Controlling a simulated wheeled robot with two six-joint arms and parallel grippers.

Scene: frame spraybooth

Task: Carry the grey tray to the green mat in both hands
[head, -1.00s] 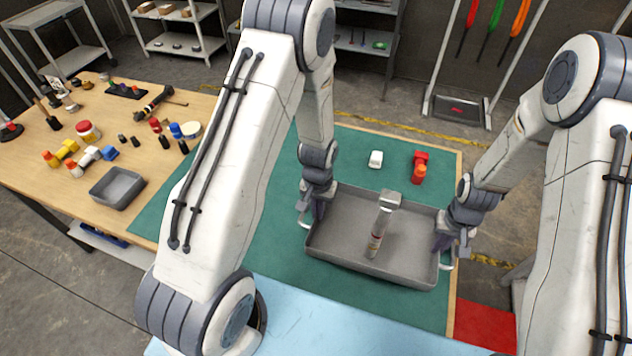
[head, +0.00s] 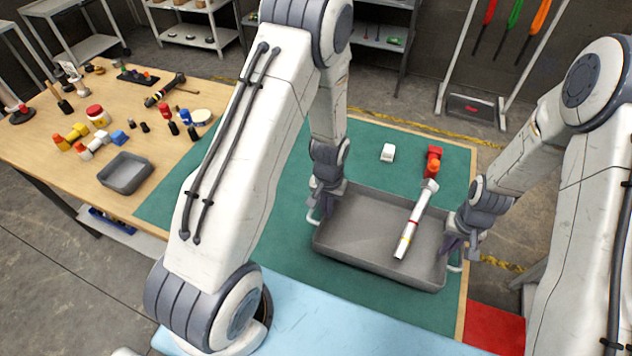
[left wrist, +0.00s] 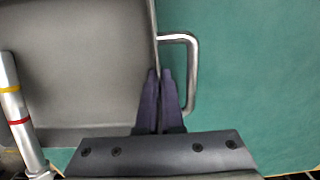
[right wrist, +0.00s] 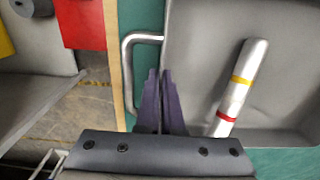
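The large grey tray (head: 340,250) is over the green mat (head: 270,235), level as far as I can see; whether it touches the mat I cannot tell. My left gripper (head: 325,205) is at its left side, its fingers (left wrist: 160,75) closed on the side wall inside the loop handle (left wrist: 190,75). My right gripper (head: 458,245) is at the right side, its fingers (right wrist: 160,73) closed on that wall beside the other handle (right wrist: 127,75). A silver-white tube (head: 412,225) with red and yellow bands lies slanted in the tray, its grey end at the far rim.
A smaller grey tray (head: 125,172) and several tools occupy the wooden table's left. A light blue surface (head: 310,320) is in front, a red one (head: 496,326) at right.

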